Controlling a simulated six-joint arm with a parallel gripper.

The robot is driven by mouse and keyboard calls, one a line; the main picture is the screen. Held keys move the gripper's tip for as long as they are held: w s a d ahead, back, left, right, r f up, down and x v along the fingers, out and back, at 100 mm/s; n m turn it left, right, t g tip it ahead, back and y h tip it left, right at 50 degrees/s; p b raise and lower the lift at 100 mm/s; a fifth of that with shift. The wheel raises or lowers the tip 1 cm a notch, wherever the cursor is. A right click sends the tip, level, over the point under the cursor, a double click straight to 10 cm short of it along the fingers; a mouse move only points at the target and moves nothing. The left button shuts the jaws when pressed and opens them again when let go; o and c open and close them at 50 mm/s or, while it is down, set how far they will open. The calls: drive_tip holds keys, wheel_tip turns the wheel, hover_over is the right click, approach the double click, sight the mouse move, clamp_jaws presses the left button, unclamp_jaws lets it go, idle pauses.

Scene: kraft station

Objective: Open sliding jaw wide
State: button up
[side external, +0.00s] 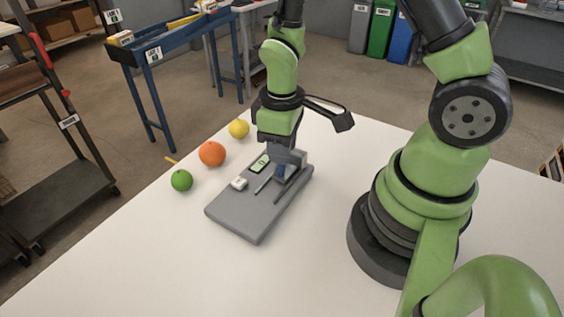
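A grey base plate (240,222) lies on the white table. It carries two dark parallel rails (278,191), a blue part (280,172) between them, and a grey block (296,157) at their far end. I cannot tell for sure which of these is the sliding jaw. My gripper (284,161) points down at the far end of the plate, right over the rails and close to the blue part. Its fingertips blend with the grey block, so contact and finger opening cannot be made out.
A small white block (239,183) and a green-framed panel (260,163) sit on the plate. A green fruit (181,180), an orange (212,153) and a lemon (239,128) lie left of it. The table's front area (190,275) is clear.

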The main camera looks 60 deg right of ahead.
sight(282, 175)
drive_tip(key=shift+f, duration=2.15)
clamp_jaws()
